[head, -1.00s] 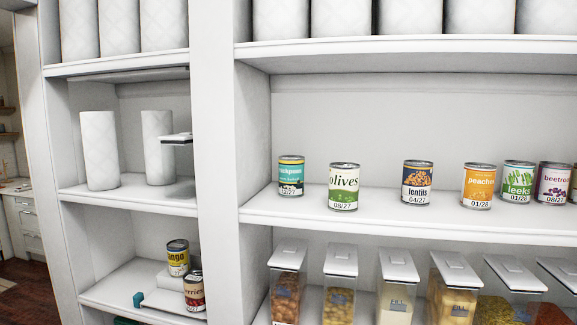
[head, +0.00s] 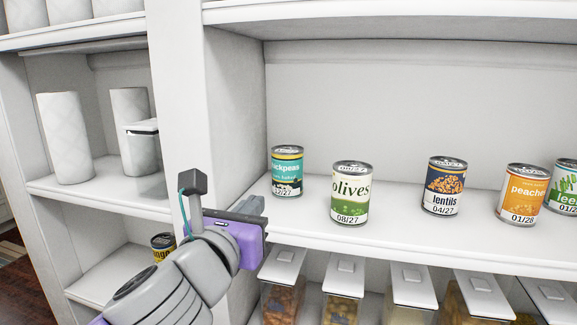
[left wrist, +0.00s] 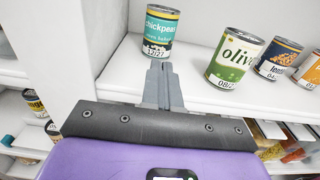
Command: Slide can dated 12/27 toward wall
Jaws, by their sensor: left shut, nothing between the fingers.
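The teal chickpeas can (head: 287,171), whose date reads 12/27 in the left wrist view (left wrist: 161,32), stands upright at the left end of the middle shelf (head: 400,222), near the white side wall (head: 232,105). My left gripper (head: 252,207) is at the shelf's front left edge, in front of and below the can. Its fingers, shut and empty in the left wrist view (left wrist: 160,68), point toward the can's base; I cannot tell whether they touch. My right gripper is not in view.
The olives can (head: 351,192) stands to the right of the chickpeas, with a gap between. Farther right are the lentils can (head: 444,185) and peaches can (head: 522,192). Lidded containers (head: 412,287) fill the shelf below. Shelf behind the cans is clear.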

